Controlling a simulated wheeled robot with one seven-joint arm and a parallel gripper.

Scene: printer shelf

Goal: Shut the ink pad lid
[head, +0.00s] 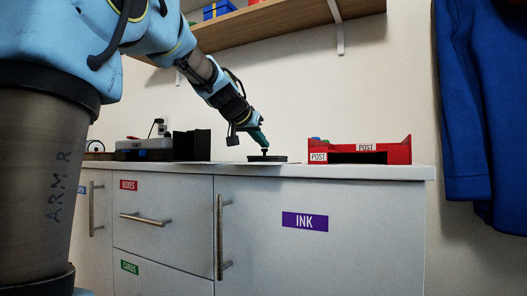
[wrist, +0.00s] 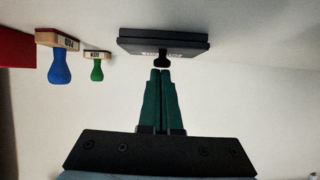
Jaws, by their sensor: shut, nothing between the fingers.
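The dark ink pad (head: 275,159) lies on the counter in the head view, and also shows at the top of the wrist view (wrist: 190,43), which looks upside down. Its lid lies over the base, with a small black knob (wrist: 162,62) on it. I cannot tell whether the lid sits fully flush. My gripper (head: 265,148) points down just above the knob. In the wrist view its green fingers (wrist: 161,73) are together and empty, with their tips at or very near the knob.
A red POST tray (head: 398,154) stands right of the pad. Stamps with blue (wrist: 60,70) and green (wrist: 97,70) handles stand near the pad. A grey device (head: 135,149) and a black upright object (head: 192,145) are to the left. A shelf (head: 270,25) hangs above.

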